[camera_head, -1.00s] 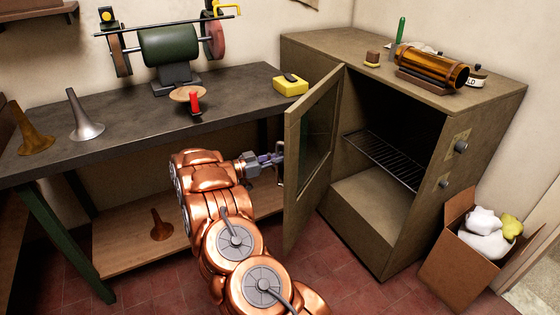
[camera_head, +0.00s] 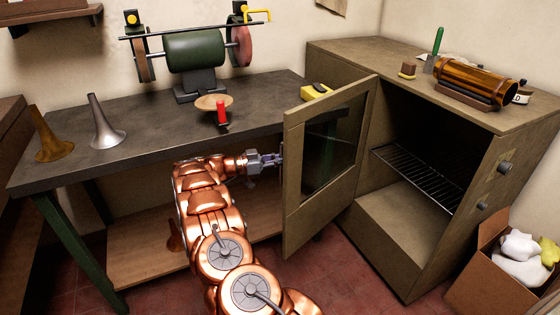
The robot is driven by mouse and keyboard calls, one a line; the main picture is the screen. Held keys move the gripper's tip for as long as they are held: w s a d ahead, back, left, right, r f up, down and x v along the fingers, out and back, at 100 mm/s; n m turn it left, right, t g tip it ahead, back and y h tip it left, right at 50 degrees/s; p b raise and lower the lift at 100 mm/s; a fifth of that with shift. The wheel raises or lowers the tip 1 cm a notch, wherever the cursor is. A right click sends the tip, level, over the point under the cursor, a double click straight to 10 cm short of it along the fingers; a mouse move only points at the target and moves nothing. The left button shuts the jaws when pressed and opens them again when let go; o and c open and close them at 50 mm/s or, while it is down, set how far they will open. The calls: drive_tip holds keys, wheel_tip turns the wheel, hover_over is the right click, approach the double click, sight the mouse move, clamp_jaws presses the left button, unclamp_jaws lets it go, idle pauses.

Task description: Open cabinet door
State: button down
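The cabinet (camera_head: 408,241) stands at the right in the head view. Its hinged door (camera_head: 294,190), with a dark glass pane, stands wide open to the left of the opening, and the interior with a wire rack (camera_head: 420,178) is exposed. My gripper (camera_head: 274,159) is at the door's free edge, on its left side, about halfway up. Its fingertips reach the edge or just behind it. The door's handle is hidden now, so I cannot tell whether the fingers are closed on it or touching it.
A workbench (camera_head: 60,172) with a green grinder (camera_head: 195,50), two horn bells and a yellow object (camera_head: 316,92) stands at the left, close behind my arm. An amber cylinder (camera_head: 475,80) lies on the cabinet. A cardboard box (camera_head: 488,278) stands at the lower right.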

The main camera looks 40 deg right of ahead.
drive_tip(key=shift+w+d, duration=0.1)
drive_tip(key=shift+d, duration=0.05)
idle(0.3)
drive_tip(key=c, duration=1.4)
unclamp_jaws()
drive_tip(key=shift+o, duration=1.1)
drive_tip(key=shift+w, duration=0.1)
drive_tip(key=v, duration=1.2)
